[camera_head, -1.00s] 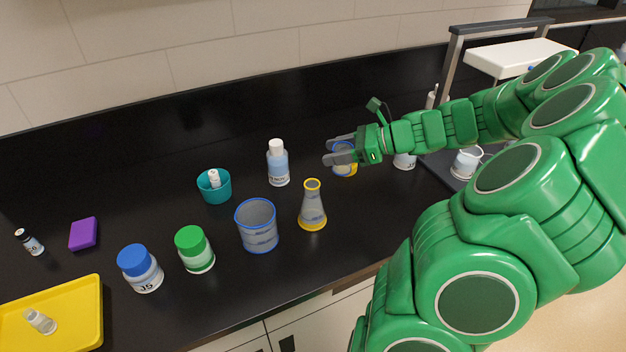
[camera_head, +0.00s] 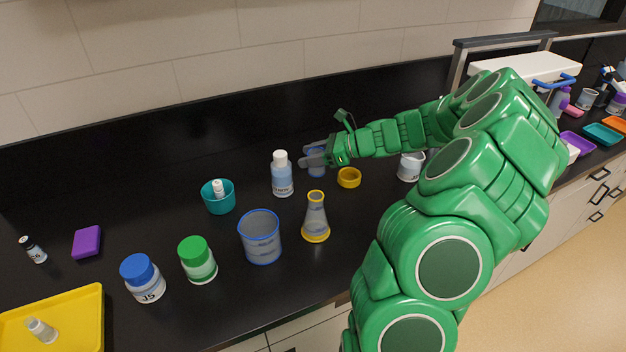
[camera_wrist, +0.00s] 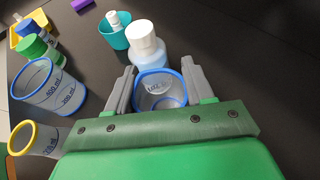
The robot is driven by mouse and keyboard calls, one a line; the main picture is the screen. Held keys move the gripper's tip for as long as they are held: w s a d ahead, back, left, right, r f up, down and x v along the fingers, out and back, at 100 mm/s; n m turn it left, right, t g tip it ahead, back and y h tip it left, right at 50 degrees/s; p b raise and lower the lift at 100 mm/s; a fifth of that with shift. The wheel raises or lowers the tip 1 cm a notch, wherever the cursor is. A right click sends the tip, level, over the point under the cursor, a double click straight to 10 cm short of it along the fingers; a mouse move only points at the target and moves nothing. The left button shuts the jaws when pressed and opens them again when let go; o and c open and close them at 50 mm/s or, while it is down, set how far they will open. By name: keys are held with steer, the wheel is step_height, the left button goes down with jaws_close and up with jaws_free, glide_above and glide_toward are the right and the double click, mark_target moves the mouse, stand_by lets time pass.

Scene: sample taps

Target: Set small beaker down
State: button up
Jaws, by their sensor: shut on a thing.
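The small beaker (camera_wrist: 160,92), clear with a blue rim, is between the grey fingers of my gripper (camera_wrist: 158,88) in the wrist view. My gripper is shut on it. In the head view the beaker (camera_head: 316,168) is partly hidden by my gripper (camera_head: 314,157), behind and right of a white-capped bottle (camera_head: 281,175). The beaker looks upright and close to the black counter. I cannot tell whether its base touches the counter.
A yellow ring-shaped holder (camera_head: 349,178) stands right of my gripper. A yellow-rimmed flask (camera_head: 315,222) and a large blue-rimmed beaker (camera_head: 260,240) stand in front. A teal cup (camera_head: 219,200) is to the left. A labelled beaker (camera_head: 410,168) stands further right.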

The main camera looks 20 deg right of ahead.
mark_target(312, 174)
steer(key=shift+f, duration=3.4)
steer(key=shift+f, duration=0.15)
steer(key=o, duration=1)
steer(key=shift+d+r, duration=0.1)
steer(key=shift+r, duration=0.1)
steer(key=v, duration=1.2)
